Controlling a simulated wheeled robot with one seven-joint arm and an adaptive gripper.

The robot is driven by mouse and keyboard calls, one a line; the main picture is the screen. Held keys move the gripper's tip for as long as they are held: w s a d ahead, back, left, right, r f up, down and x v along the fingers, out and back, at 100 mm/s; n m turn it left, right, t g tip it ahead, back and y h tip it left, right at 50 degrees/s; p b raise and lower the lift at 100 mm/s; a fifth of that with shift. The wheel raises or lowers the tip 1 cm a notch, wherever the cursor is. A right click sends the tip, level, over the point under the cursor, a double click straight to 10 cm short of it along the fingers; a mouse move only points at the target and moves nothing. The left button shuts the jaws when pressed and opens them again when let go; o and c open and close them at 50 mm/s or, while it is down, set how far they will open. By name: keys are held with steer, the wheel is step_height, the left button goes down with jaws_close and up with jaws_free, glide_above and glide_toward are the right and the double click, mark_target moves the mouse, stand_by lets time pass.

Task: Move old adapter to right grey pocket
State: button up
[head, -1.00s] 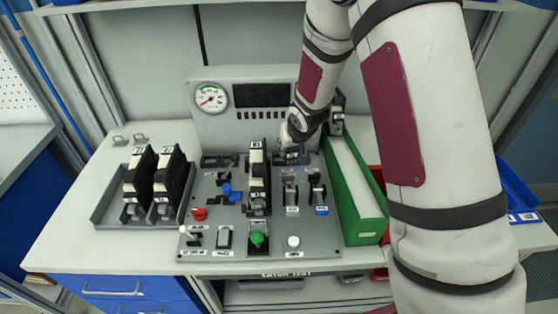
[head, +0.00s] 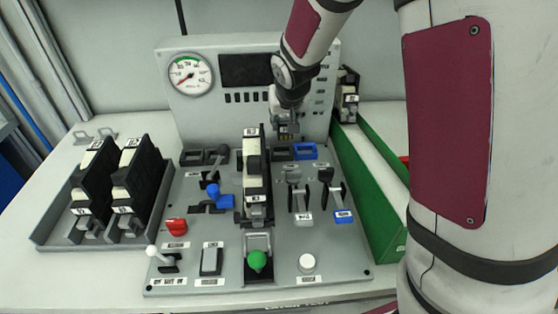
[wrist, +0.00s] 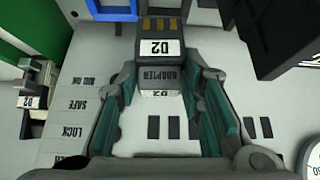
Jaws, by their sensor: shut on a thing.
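The old adapter (wrist: 155,48) is a small dark block with white D2 labels and gold contacts at its far end, seen in the wrist view. My gripper (wrist: 160,82) is shut on it, with green pads on both sides. In the head view, my gripper (head: 288,118) is at the back of the panel, holding the adapter (head: 288,132) just above the pockets. A dark grey pocket (head: 281,153) lies below it, with a blue pocket (head: 305,151) to its right. The blue pocket looks empty; the grey pocket's inside is partly hidden.
A tall black-and-white module (head: 256,180) stands just left of the pockets. Levers (head: 298,195) stand in front. The gauge panel (head: 250,95) rises behind.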

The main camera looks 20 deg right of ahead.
mark_target(282, 139)
steer(key=shift+w+a+f+b, duration=0.1)
steer(key=shift+w+f+b, duration=0.25)
steer(key=shift+f, duration=1)
steer(key=shift+w+d+f+b, duration=0.1)
steer(key=shift+w+f+b, duration=0.25)
steer(key=shift+f, duration=0.95)
steer(key=shift+w+a+f+b, duration=0.1)
steer(key=shift+w+f+b, duration=0.25)
steer(key=shift+f, duration=1)
steer(key=shift+f, duration=0.1)
steer(key=shift+f, duration=0.15)
steer(key=o, duration=0.9)
steer(key=shift+r, duration=0.2)
